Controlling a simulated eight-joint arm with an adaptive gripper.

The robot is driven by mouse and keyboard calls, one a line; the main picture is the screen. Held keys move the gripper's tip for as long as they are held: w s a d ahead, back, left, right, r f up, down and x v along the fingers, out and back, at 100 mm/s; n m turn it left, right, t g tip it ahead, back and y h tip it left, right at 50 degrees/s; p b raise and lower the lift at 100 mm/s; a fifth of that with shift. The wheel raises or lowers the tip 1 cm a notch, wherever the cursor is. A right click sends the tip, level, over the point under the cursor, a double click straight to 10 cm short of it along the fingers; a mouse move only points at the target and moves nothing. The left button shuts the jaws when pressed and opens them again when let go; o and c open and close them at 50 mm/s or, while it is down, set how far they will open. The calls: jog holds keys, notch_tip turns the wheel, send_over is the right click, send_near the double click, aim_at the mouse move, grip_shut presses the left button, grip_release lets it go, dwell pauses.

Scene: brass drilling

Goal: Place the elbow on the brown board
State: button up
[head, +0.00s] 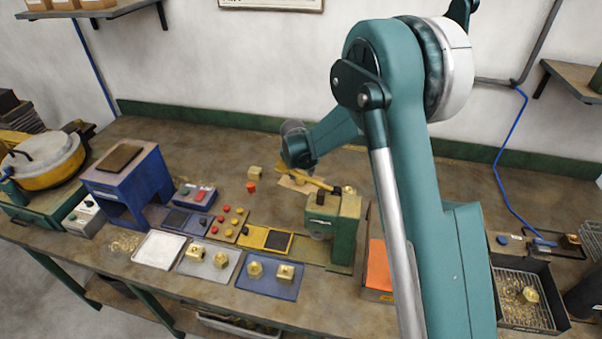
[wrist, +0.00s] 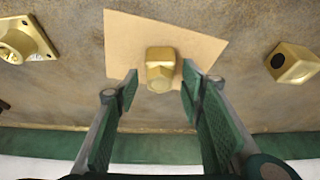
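The brown board (wrist: 125,40), a tan flat sheet, lies on the bench and shows partly in the head view (head: 290,184) beneath my gripper. A brass fitting (wrist: 160,68) with a faceted end sits on it, probably the elbow, though its shape is foreshortened. My gripper (wrist: 160,82) is open, with one finger on each side of this fitting and a visible gap to both. In the head view my gripper (head: 298,160) is over the board, and that fitting is hidden or cannot be made out.
In the wrist view, a brass flanged piece (wrist: 25,42) lies left and a brass block (wrist: 293,63) right. A green machine (head: 334,222) with a yellow lever (head: 304,176) stands in front of the board. Pads with brass parts (head: 270,282) lie along the bench front.

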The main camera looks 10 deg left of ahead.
jog(key=shift+v, duration=1.1)
notch_tip(320, 180, up, 10)
jog(key=s, duration=0.1)
jog(key=shift+f, duration=0.1)
jog(key=shift+s+d, duration=0.1)
dwell(0.3)
jog(key=s+d+r, duration=0.6)
jog(key=d, duration=0.3)
jog(key=s+d+r+t, duration=0.1)
jog(key=s+d+r, duration=0.55)
jog(key=d, duration=0.25)
jog(key=s+d+r, duration=0.5)
jog(key=d+r, duration=0.2)
jog(key=d, duration=0.2)
jog(key=s+d+f+t, duration=0.1)
jog(key=s+d, duration=0.7)
jog(key=s, duration=0.5)
jog(key=s+d+f, duration=0.1)
jog(key=s+d, duration=0.7)
jog(key=s, duration=0.6)
jog(key=shift+d+f+t, duration=0.35)
jog(key=shift+d+t, duration=0.05)
